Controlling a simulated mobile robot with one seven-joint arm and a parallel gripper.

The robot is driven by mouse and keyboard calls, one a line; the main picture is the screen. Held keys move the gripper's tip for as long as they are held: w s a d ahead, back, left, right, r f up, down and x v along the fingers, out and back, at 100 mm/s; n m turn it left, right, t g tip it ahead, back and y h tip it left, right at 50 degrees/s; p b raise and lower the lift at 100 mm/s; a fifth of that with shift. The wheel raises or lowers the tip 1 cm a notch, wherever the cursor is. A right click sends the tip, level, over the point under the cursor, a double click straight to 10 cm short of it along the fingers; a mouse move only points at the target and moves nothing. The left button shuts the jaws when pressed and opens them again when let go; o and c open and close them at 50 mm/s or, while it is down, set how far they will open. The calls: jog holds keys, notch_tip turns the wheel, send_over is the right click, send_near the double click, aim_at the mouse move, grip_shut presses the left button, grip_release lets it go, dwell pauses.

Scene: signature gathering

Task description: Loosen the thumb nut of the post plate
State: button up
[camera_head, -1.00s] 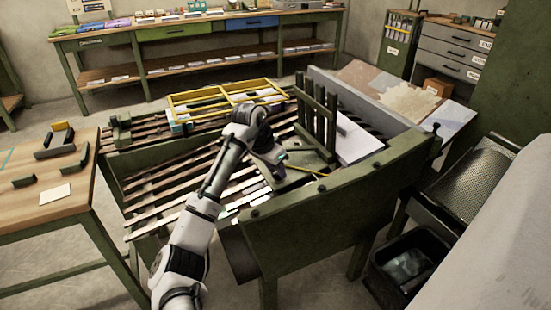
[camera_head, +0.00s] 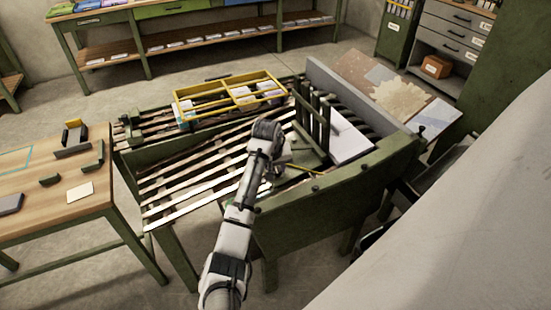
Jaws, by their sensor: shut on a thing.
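The post plate (camera_head: 309,153) is a dark green plate with several upright posts (camera_head: 312,110), on the slatted bench right of my wrist. My gripper (camera_head: 276,174) points down at the left end of the plate, mostly hidden behind my wrist. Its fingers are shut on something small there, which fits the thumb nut. The nut itself is hidden, and I cannot tell how far it is turned.
A yellow frame (camera_head: 230,93) over pale packets lies behind my arm on the slats (camera_head: 183,185). A white sheet (camera_head: 350,143) lies right of the posts. A green panel (camera_head: 330,208) with dark knobs closes the near side. A wooden table (camera_head: 30,190) stands left.

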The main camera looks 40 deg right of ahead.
jog(key=shift+d+r+n+y+p, duration=0.1)
jog(key=shift+n+y+p, duration=0.2)
jog(key=shift+n+p, duration=1.25)
jog(key=o, duration=1)
jog(key=shift+c, duration=0.2)
jog(key=v, duration=1.3)
jog(key=shift+s+r, duration=0.25)
jog(key=shift+r, duration=0.1)
